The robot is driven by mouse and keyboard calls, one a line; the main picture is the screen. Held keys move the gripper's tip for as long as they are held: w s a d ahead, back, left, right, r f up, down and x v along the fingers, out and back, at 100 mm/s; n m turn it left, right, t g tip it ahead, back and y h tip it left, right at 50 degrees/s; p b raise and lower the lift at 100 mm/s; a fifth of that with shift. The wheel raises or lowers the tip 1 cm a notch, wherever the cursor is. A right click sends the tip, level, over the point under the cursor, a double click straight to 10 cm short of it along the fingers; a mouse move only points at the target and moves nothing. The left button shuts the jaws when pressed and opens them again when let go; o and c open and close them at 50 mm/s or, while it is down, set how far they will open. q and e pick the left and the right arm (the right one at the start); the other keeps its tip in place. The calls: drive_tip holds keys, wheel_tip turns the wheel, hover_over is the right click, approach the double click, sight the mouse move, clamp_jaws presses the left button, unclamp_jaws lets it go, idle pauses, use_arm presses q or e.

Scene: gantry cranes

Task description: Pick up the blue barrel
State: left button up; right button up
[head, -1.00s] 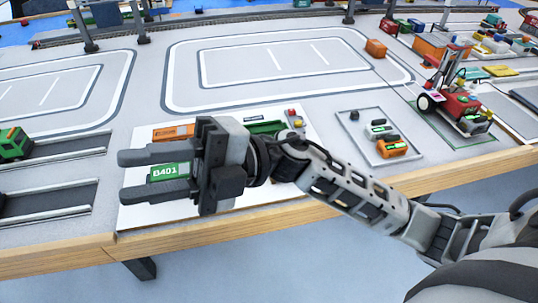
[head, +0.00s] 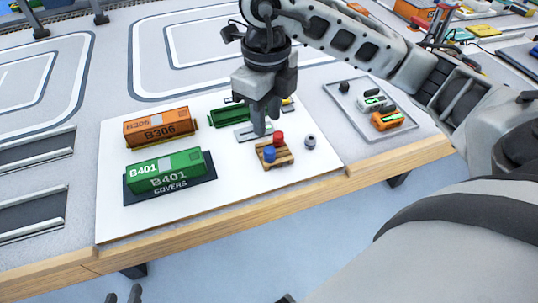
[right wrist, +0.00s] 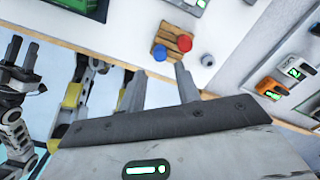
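The blue barrel (head: 269,154) stands on a small wooden pallet (head: 284,158) beside a red barrel (head: 278,139). The blue barrel (right wrist: 158,52) also shows in the right wrist view, just beyond the fingertips. My right gripper (head: 264,124) points down close behind the pallet, apart from the blue barrel. In the right wrist view the right gripper (right wrist: 160,70) has its fingers spread with nothing between them. My left gripper (head: 124,295) shows only its fingertips at the bottom edge, below the table front; they are apart and empty.
A grey barrel-like piece (head: 310,141) stands right of the pallet. Green (head: 165,172) and orange (head: 157,128) containers stand left on the white board (head: 225,187). A grey tray (head: 408,127) with small devices lies right. The board in front of the pallet is clear.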

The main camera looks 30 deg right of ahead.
sight(269, 149)
wheel_tip(269, 149, down, 4)
drive_tip(key=shift+r, duration=0.15)
drive_tip(key=f, duration=0.5)
drive_tip(key=shift+s+d, duration=0.1)
drive_tip(key=shift+s, duration=0.2)
clamp_jaws()
